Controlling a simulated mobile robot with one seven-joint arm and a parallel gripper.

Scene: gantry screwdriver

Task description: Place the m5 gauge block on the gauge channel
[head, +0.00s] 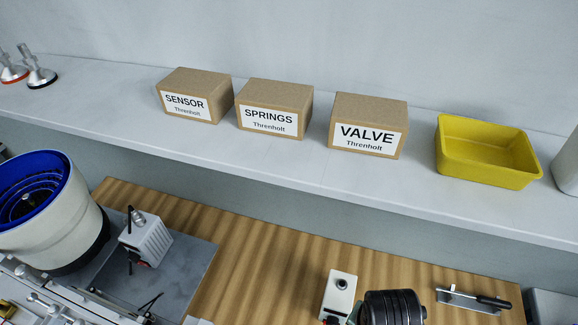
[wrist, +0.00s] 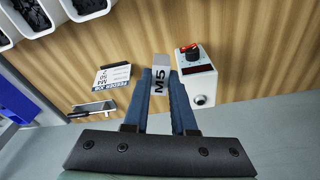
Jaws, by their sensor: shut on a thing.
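The m5 gauge block (wrist: 161,76) is a light grey block with "M5" in dark letters. It is held between the two blue fingers of my gripper (wrist: 162,92) in the wrist view, with its far end showing past the tips. The wooden bench shows beyond it; I cannot tell how high the block is above it. In the head view a dark round part of my arm shows at the bottom edge, and the block is not visible. I cannot pick out the gauge channel with certainty in either view.
A white box with a red switch (wrist: 195,75) stands right of the block. A job card (wrist: 112,77) and a metal holder (wrist: 92,109) lie left. The feeder bowl (head: 45,210) stands at left. Cartons (head: 368,125) and a yellow bin (head: 487,152) sit on the shelf behind.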

